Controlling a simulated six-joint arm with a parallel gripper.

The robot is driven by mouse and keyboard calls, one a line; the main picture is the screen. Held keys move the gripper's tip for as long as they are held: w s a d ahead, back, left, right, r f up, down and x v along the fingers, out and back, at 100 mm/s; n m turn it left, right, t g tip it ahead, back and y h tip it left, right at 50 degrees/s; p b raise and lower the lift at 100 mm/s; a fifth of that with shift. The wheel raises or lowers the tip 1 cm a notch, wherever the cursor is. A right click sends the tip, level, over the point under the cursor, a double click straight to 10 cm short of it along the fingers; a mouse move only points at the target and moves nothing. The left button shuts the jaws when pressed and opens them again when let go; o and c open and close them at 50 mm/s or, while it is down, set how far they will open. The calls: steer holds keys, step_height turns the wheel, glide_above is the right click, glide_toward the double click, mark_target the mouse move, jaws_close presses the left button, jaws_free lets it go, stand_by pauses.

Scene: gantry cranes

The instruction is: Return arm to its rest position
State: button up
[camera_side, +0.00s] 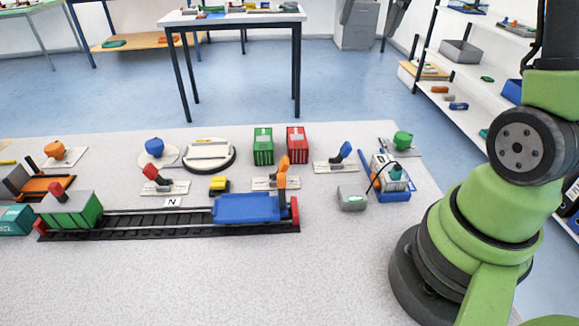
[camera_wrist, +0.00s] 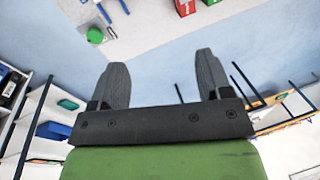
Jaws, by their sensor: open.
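The work table (camera_side: 290,285) lies to the left of my arm. In the wrist view a corner of the table (camera_wrist: 140,35) shows at the top, beyond the fingertips, with nothing touching the fingers.
A track (camera_side: 150,225) carries a blue wagon (camera_side: 246,208) and a green container (camera_side: 72,212). Behind it stand a green container (camera_side: 263,147), a red container (camera_side: 297,146) and several levers and knobs. Shelves (camera_side: 470,95) stand at the back right. The table's front is clear.

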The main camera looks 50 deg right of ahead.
steer(key=s+a+r+n+t+y, duration=0.1)
steer(key=s+a+n+t, duration=0.4)
steer(key=s+a, duration=0.8)
steer(key=a+n, duration=0.1)
steer(key=a, duration=0.2)
steer(key=shift+a+n, duration=0.25)
steer(key=shift+n, duration=0.15)
